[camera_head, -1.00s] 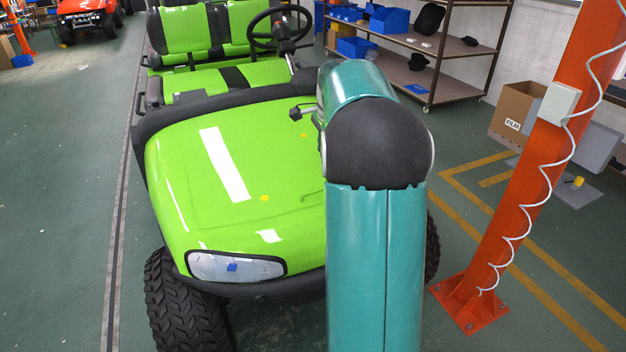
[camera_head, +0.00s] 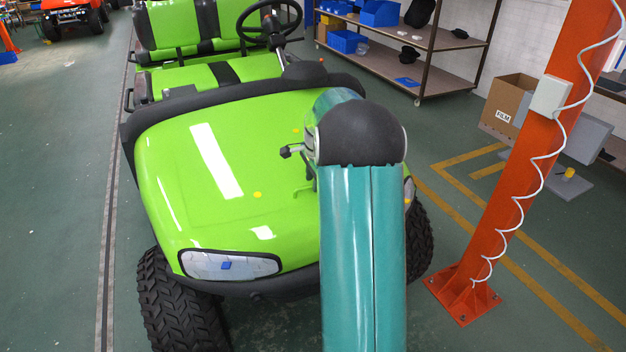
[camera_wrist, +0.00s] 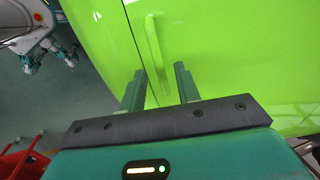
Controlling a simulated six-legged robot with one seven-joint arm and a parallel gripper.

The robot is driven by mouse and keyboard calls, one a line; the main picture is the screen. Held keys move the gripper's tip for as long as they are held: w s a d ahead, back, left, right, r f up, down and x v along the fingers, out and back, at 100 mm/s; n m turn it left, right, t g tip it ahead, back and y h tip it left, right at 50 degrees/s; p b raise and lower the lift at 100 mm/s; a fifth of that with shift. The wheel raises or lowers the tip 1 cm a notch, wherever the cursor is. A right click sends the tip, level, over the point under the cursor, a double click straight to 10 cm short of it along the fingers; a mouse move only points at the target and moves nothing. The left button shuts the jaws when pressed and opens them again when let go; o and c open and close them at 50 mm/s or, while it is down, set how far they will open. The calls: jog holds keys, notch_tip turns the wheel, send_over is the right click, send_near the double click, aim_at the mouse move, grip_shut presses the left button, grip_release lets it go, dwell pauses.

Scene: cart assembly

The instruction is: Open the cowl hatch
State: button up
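The cowl hatch is part of the glossy green front cowl (camera_head: 165,160) of the cart. In the wrist view a slim green handle (camera_wrist: 154,50) stands up from the green panel (camera_wrist: 225,50), beside a dark seam. My gripper (camera_wrist: 160,76) is open, its two fingers apart. The handle's near end lies between the fingertips' directions; I cannot tell whether they touch it. The hatch looks closed.
An orange post (camera_head: 510,170) with a coiled white cable stands right of the cart. A shelf rack (camera_head: 440,60) and a cardboard box (camera_head: 507,105) are behind it. The cart's steering wheel (camera_head: 268,22) and seats are at the back. Floor at left is clear.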

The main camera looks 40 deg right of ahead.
jog(key=shift+f, duration=0.2)
jog(key=shift+c, duration=0.2)
grip_shut()
jog(key=shift+r, duration=0.15)
